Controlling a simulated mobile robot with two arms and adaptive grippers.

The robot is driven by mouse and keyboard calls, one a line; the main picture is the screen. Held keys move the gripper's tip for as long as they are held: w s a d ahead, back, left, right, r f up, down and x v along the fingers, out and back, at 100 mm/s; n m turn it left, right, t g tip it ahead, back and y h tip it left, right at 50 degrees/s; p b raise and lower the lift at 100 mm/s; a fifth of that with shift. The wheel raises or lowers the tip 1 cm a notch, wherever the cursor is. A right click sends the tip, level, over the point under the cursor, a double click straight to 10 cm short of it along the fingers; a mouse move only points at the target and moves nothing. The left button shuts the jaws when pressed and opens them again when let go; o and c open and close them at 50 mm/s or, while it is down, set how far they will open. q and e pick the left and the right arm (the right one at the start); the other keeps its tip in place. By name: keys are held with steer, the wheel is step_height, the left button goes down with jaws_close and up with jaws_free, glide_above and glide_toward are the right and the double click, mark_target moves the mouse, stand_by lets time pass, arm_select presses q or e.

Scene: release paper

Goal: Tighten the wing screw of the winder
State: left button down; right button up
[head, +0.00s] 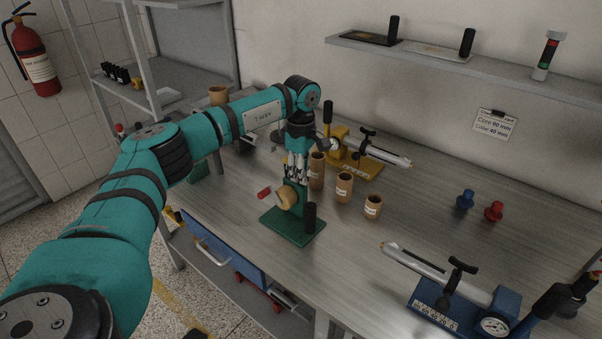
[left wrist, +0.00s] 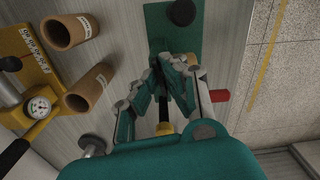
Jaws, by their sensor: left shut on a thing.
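The green winder (head: 290,229) stands on the table, with a tan roll (head: 286,197), a red crank grip (head: 264,194) and a black upright post (head: 310,217). Its green base (left wrist: 158,28) and red grip (left wrist: 220,95) also show in the left wrist view. My left gripper (head: 296,176) reaches down from above onto the winder, beside the roll. In the left wrist view its fingers (left wrist: 178,72) are close together, shut on a small part at the winder. This looks to be the wing screw, but the fingers hide it. My right gripper is not in view.
Tan paper cores (head: 344,186) stand just right of the winder. A yellow device (head: 352,160) is behind it, and a blue gauge device (head: 463,305) is at the front right. Blue (head: 465,199) and red (head: 494,211) knobs stand at the right.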

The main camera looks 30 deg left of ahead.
arm_select(q)
steer(key=shift+m, duration=0.3)
steer(key=c, duration=1.5)
jaws_free()
step_height(320, 180, up, 12)
steer(key=shift+r, duration=0.1)
